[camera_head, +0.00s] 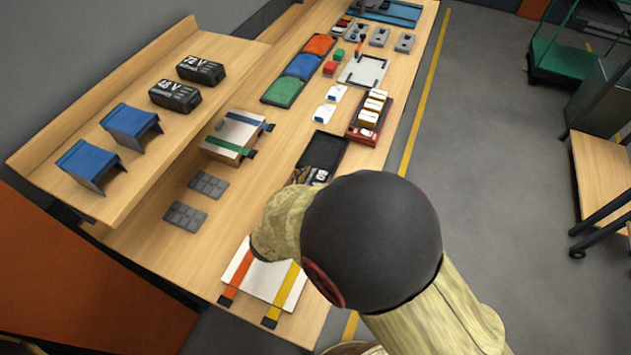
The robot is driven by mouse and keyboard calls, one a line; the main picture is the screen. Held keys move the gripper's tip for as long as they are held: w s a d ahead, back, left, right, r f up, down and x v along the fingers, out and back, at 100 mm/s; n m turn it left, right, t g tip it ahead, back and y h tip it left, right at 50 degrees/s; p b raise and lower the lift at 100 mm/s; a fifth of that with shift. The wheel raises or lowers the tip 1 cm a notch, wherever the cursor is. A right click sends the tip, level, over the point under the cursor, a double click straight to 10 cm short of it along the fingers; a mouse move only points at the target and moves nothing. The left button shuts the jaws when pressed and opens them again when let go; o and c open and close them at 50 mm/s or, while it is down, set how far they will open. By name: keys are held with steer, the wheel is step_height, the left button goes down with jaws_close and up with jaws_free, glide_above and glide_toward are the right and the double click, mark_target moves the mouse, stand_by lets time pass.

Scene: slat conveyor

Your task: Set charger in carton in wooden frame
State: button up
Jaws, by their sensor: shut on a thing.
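A reddish-brown wooden frame (353,135) stands near the right edge of the bench and holds several small cream-and-white boxes (371,108). Two small white pieces with blue marks, (336,92) and (324,113), lie just left of it. I cannot tell which piece is the charger or which box is the carton. My arm, with its large dark joint, fills the lower middle of the view. My gripper is hidden behind it, so its fingers and anything in them do not show.
A black tray (330,143) with a dark lettered block (308,175) lies partly behind my arm. A raised shelf (160,130) carries battery blocks and blue stands.

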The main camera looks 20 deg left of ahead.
steer(key=shift+r, duration=0.15)
steer(key=shift+f, duration=0.35)
steer(key=shift+f, duration=0.2)
steer(key=o, duration=1.4)
steer(key=shift+o, duration=0.2)
steer(key=shift+r, duration=0.3)
steer(key=p+v, duration=0.2)
steer(key=v, duration=1)
steer(key=shift+r, duration=0.25)
